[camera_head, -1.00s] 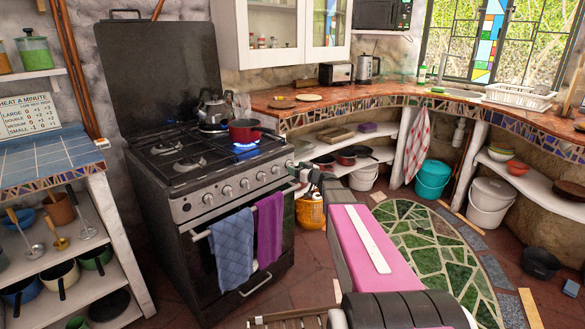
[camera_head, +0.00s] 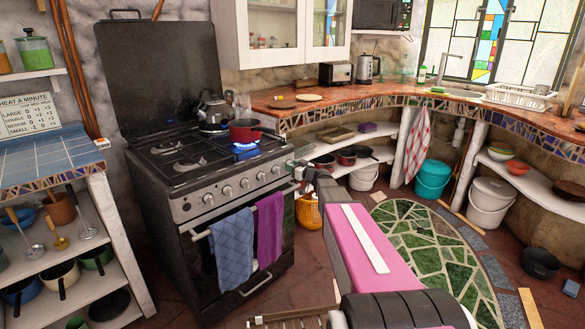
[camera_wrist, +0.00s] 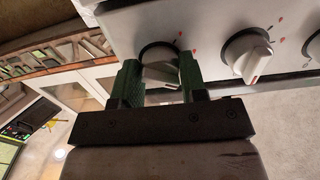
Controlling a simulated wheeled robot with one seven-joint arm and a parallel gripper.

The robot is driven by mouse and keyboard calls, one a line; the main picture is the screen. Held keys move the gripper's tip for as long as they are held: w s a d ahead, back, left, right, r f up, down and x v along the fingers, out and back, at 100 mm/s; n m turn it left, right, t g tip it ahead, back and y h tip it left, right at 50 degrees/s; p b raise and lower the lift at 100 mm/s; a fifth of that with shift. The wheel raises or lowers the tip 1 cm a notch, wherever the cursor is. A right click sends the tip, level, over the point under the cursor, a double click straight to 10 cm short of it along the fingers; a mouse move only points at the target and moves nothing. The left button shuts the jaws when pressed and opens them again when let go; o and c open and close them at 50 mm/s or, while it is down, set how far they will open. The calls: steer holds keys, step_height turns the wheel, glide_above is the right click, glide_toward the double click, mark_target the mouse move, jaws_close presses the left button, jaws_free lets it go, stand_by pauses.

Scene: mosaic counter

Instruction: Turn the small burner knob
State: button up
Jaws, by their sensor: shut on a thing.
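The stove (camera_head: 205,160) has a row of white knobs along its front panel. In the wrist view, one knob (camera_wrist: 158,56) sits between the two green fingers of my gripper (camera_wrist: 160,72). The fingers are shut on it, and its lower part is partly hidden. A neighbouring knob (camera_wrist: 247,54) stands free to the right, with red marks on the panel beside it. In the head view, my gripper (camera_head: 296,165) is at the right end of the knob row, small and hard to make out.
A grey kettle (camera_head: 214,112) stands at the back of the stove. A blue towel (camera_head: 232,251) and a purple towel (camera_head: 269,230) hang from the oven handle below the knobs. The mosaic counter (camera_head: 350,98) and its shelf lie close on the right.

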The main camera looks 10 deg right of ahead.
steer(key=shift+m, duration=0.3)
steer(key=m, duration=1.1)
steer(key=shift+m, duration=0.3)
stand_by(0.4)
steer(key=o, duration=0.9)
steer(key=shift+s, duration=0.1)
steer(key=v, duration=1)
steer(key=shift+s+d, duration=0.2)
steer(key=shift+s, duration=0.1)
